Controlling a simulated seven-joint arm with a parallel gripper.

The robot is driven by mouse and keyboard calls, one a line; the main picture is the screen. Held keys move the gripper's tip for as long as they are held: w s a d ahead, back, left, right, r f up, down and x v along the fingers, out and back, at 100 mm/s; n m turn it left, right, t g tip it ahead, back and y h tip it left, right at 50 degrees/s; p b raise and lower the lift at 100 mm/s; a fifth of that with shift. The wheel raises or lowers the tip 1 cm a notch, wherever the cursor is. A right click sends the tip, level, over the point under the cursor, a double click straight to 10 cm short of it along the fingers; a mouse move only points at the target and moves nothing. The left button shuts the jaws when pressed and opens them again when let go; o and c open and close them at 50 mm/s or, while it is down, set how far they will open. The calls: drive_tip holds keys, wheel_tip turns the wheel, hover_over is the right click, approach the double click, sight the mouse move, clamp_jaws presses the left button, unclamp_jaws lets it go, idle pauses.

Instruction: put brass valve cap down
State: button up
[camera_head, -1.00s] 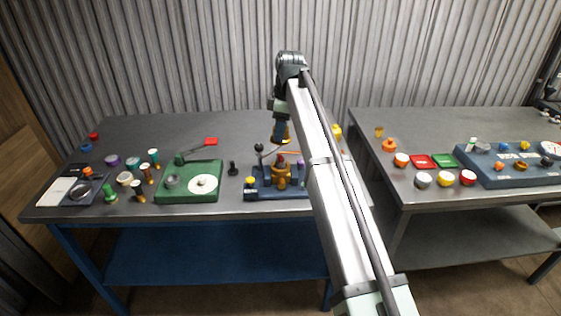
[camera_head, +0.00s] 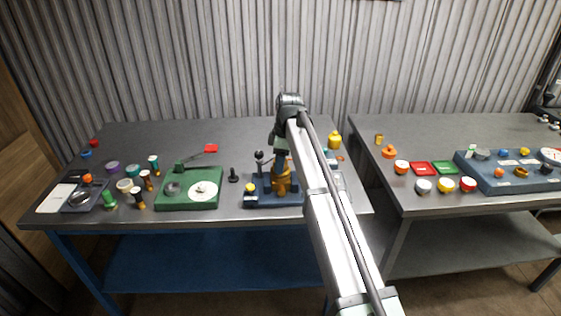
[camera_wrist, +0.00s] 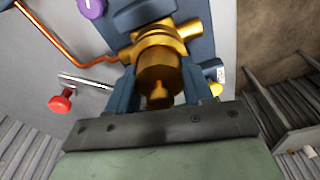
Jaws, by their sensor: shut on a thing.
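My gripper (camera_head: 281,160) is low over the brass valve on the blue base (camera_head: 262,203) on the left table. In the wrist view its two dark blue fingers (camera_wrist: 160,97) are shut on the brass valve cap (camera_wrist: 158,70), a round gold piece with a narrower knob toward the camera. The brass valve body (camera_wrist: 180,32) lies directly beyond the cap, in line with it. They look touching; I cannot tell whether the cap is fully seated. In the head view the gripper hides most of the cap.
A red knob (camera_wrist: 62,102) on a metal rod and a copper tube (camera_wrist: 62,48) are close beside the valve. A green stand (camera_head: 190,202) and a black peg (camera_head: 233,175) are left of the blue base. A yellow jar (camera_head: 334,140) stands behind right.

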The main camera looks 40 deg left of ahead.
drive_tip(key=shift+f, duration=0.3)
drive_tip(key=o, duration=1.1)
drive_tip(key=shift+o, duration=0.2)
wheel_tip(320, 180, up, 13)
drive_tip(key=d, duration=0.1)
drive_tip(key=shift+w+f, duration=0.2)
drive_tip(key=shift+w, duration=0.2)
drive_tip(key=shift+d, duration=0.1)
